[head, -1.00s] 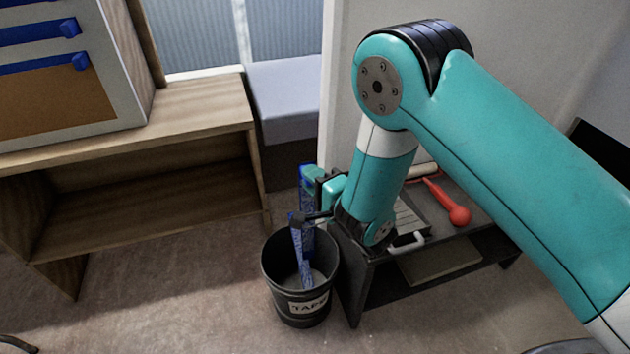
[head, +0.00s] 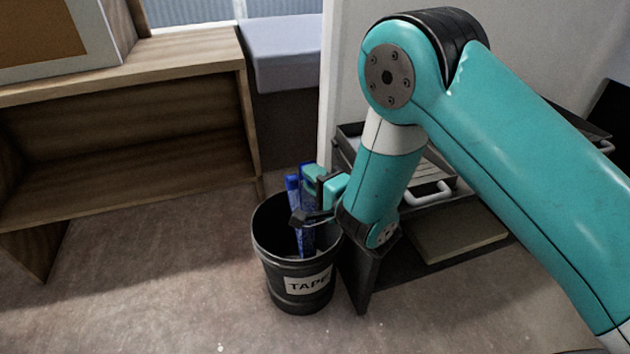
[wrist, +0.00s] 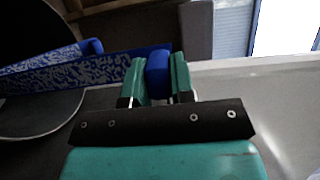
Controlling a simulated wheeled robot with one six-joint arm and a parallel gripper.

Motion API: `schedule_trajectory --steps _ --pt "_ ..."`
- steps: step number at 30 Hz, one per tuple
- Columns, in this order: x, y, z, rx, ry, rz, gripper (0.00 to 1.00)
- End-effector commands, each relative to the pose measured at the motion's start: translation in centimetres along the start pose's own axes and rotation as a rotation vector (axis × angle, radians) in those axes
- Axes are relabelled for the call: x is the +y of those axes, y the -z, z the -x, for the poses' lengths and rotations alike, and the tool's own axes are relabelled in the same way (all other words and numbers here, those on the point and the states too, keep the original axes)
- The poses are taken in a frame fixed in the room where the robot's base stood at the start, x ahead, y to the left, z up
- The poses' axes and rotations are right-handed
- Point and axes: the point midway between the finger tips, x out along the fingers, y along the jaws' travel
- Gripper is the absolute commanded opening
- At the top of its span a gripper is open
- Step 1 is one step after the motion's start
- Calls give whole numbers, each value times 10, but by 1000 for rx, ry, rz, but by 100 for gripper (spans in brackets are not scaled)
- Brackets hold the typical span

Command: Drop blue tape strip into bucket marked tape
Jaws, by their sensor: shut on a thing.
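The blue tape strip (head: 306,235) has a speckled face and hangs down into the mouth of the black bucket (head: 268,265), which carries a label reading TAPE. My gripper (head: 312,180) is above the bucket's far right rim. In the wrist view my gripper (wrist: 160,80) is shut on the folded blue end of the strip (wrist: 115,72). From there the strip runs left toward the bucket (wrist: 62,122). The lower end of the strip is hidden inside the bucket in the head view.
A dark low stand (head: 362,290) with a tray (head: 425,180) is just right of the bucket. A wooden shelf unit (head: 130,150) stands at the left, and a pale wall panel (head: 345,70) rises behind. The floor in front of the bucket is clear.

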Motion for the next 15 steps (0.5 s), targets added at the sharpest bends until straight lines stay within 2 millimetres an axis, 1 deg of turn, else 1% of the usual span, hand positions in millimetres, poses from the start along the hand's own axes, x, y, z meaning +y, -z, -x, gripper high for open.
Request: schedule_trajectory --steps 1,6,10,11,12,15 --pt "20 0 0 -1 1 1 2" --pt "49 0 0 -1 2 -1 2" --pt "68 0 0 -1 2 0 2" --pt "72 0 0 -1 2 0 0" --pt "76 0 0 -1 2 -1 0" --pt "85 0 0 -1 1 1 0"
